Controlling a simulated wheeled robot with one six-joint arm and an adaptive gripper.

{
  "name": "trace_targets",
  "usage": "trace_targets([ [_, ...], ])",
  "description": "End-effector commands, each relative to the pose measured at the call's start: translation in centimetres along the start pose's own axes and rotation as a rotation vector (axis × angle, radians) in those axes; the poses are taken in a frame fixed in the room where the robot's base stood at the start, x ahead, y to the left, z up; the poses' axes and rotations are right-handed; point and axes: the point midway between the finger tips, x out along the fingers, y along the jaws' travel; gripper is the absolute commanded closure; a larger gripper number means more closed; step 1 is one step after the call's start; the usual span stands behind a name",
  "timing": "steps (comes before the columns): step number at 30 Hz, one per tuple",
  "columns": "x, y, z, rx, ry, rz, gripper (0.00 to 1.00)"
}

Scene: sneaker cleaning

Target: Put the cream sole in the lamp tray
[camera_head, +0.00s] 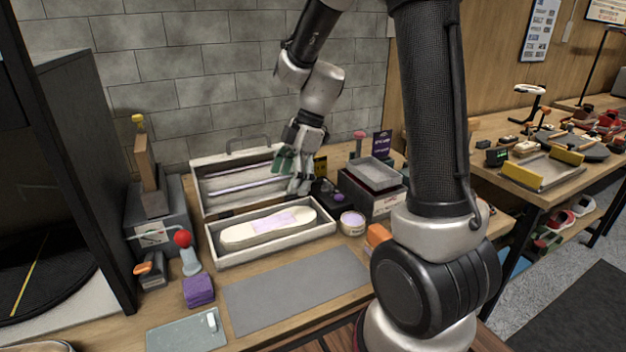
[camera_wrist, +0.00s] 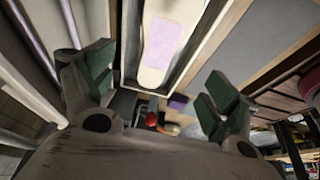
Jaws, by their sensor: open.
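The cream sole (camera_head: 266,228) with a pale lilac patch lies flat in the lower half of an open hinged box with lamp tubes in its raised lid, the lamp tray (camera_head: 322,231). In the wrist view the sole (camera_wrist: 153,70) lies between the tray's walls, past the fingers. My gripper (camera_head: 294,172) has green-padded fingers. It is above the tray's back right, near the lid. In the wrist view my gripper (camera_wrist: 155,98) has its fingers spread wide with nothing between them.
A round tin (camera_head: 352,222) and a grey box stack (camera_head: 372,190) stand to the right. A red-knobbed lever (camera_head: 184,240) and purple block (camera_head: 198,291) are at left. A bare grey mat (camera_head: 290,288) lies in front of the tray.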

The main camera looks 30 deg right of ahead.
Motion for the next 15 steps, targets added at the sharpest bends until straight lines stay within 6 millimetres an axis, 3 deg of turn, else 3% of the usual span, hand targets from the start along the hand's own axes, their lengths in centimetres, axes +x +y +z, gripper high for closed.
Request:
trace_targets([
  [4, -1.6, -1.0, -0.1, 0.069, -0.017, 0.020, 0.12],
  [7, -4.5, -3.3, 0.0, 0.223, -0.051, 0.064, 0.12],
  [12, -10.2, -9.7, 0.9, 0.641, -0.108, 0.212, 0.12],
  [15, -12.6, -13.6, 1.9, 0.900, -0.111, 0.320, 0.12],
])
